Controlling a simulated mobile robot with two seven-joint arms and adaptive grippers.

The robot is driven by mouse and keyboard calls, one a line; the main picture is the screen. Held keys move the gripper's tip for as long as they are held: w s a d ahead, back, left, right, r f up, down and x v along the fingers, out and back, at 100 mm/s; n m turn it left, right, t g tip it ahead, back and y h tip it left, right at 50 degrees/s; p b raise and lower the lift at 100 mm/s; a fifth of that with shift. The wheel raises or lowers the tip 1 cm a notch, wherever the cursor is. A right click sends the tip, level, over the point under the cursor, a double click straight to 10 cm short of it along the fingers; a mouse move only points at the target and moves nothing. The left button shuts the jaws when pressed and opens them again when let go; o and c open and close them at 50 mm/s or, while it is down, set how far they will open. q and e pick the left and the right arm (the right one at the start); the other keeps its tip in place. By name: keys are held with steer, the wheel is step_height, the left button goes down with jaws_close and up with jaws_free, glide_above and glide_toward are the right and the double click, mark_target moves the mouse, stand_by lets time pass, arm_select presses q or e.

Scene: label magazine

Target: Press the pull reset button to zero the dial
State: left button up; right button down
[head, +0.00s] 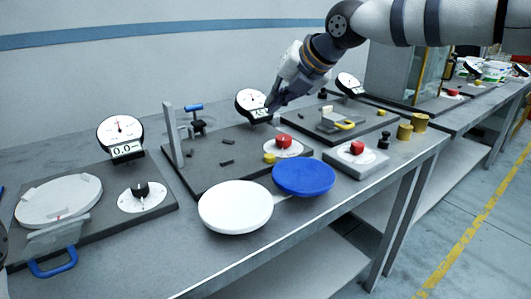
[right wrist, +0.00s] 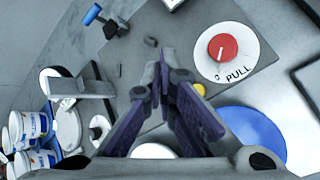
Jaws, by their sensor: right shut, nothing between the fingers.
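A red knob (head: 283,141) sits on a round white plate (head: 296,151) on the middle dark board. The right wrist view shows this red knob (right wrist: 222,47), with "0" and "PULL" printed on its plate (right wrist: 244,60). A small yellow button (head: 269,158) is beside the plate; it also shows in the right wrist view (right wrist: 199,90). A round white dial (head: 249,101) with a small readout stands at the board's back, partly hidden by my right gripper. My right gripper (head: 271,105) is shut and empty, above the board by the dial, apart from the red knob. My left gripper is not in view.
A white disc (head: 235,207) and a blue disc (head: 304,177) are at the bench front. A left board carries another dial (head: 120,128) and a black knob (head: 141,189). A grey box with another red knob (head: 357,147) and brass weights (head: 419,122) are to the right.

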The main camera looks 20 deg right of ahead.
mark_target(273, 155)
steer(key=shift+f, duration=4.45)
steer(key=shift+f, duration=0.45)
steer(key=shift+f, duration=0.6)
steer(key=shift+r, duration=1)
steer(key=shift+r, duration=2.55)
